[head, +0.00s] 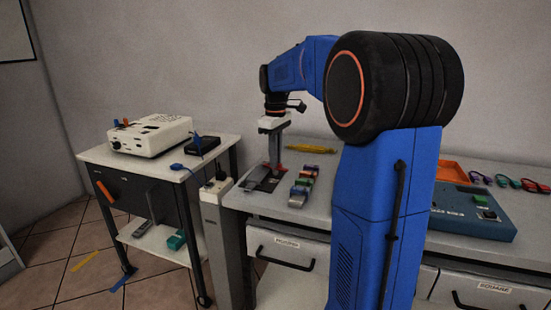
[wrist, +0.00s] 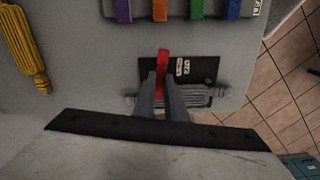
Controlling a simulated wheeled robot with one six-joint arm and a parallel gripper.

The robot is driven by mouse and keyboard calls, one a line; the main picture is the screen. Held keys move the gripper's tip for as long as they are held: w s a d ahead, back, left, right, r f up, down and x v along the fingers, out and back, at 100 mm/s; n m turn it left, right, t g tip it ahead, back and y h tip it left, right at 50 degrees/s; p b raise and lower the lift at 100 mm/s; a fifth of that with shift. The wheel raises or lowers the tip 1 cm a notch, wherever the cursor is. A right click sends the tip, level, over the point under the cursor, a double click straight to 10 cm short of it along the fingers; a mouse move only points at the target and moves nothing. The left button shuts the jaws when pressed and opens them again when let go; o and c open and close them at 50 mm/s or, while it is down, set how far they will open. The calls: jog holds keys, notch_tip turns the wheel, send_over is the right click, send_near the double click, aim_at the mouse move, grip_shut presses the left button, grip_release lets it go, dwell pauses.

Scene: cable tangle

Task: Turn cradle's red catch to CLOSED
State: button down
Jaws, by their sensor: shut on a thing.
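The red catch (wrist: 163,62) shows in the wrist view as a narrow red bar on a dark plate (wrist: 205,70) with small white labels, whose wording is too small to read. My gripper (wrist: 162,78) is shut on the red catch, with its fingertips at the bar's near part. A ribbed grey piece (wrist: 205,97) of the cradle lies beside the fingers. In the head view my gripper (head: 275,165) points down at the cradle on the bench, and a bit of the red catch (head: 281,169) shows by the fingertips. The fingers hide part of the catch.
A row of coloured clips (wrist: 198,10) lies close beyond the cradle. The bench edge is at the right. A blue panel (head: 470,212) and orange tray (head: 463,171) stand farther right in the head view.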

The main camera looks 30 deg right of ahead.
jog(key=shift+n, duration=0.9)
jog(key=c, duration=1.8)
grip_release()
jog(key=shift+r, duration=0.1)
notch_tip(320, 180, up, 17)
jog(key=shift+r, duration=0.1)
